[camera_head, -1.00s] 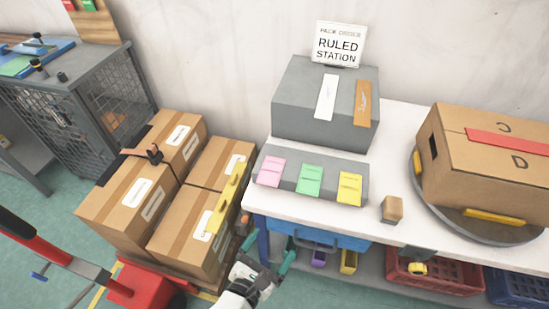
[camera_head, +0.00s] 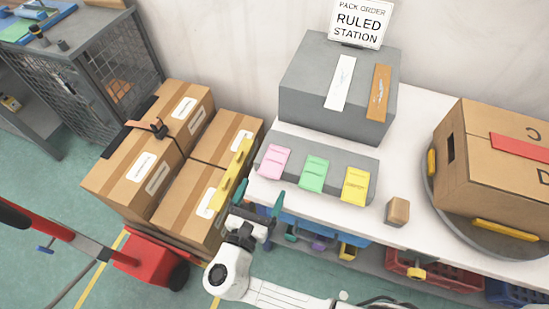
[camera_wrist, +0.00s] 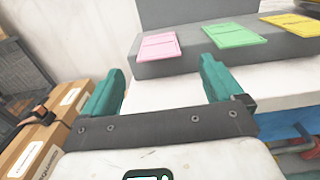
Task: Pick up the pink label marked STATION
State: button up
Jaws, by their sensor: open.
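The pink label (camera_head: 273,161) lies at the left end of a low grey sloped block (camera_head: 329,191) on the white table. Its print is too small to read. In the wrist view the pink label (camera_wrist: 158,45) lies ahead, beyond and between my two teal fingers. My gripper (camera_head: 258,202) is open and empty, in front of the table's left front corner, below the label in the picture and apart from it. It also shows in the wrist view (camera_wrist: 160,88). A green label (camera_head: 314,174) and a yellow label (camera_head: 355,186) lie to the right on the same block.
A grey box (camera_head: 320,106) with a sign reading RULED STATION (camera_head: 360,24) stands behind the labels. A small wooden block (camera_head: 397,211) and a cardboard box (camera_head: 490,170) on a turntable are right. Strapped cartons (camera_head: 150,165) stand left, beside a red cart (camera_head: 150,260).

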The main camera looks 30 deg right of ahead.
aim_at(274, 161)
jog(key=p+x, duration=0.1)
jog(key=x, duration=0.4)
jog(key=shift+w+r, duration=0.1)
jog(key=shift+a, duration=0.1)
jog(key=c, duration=1.1)
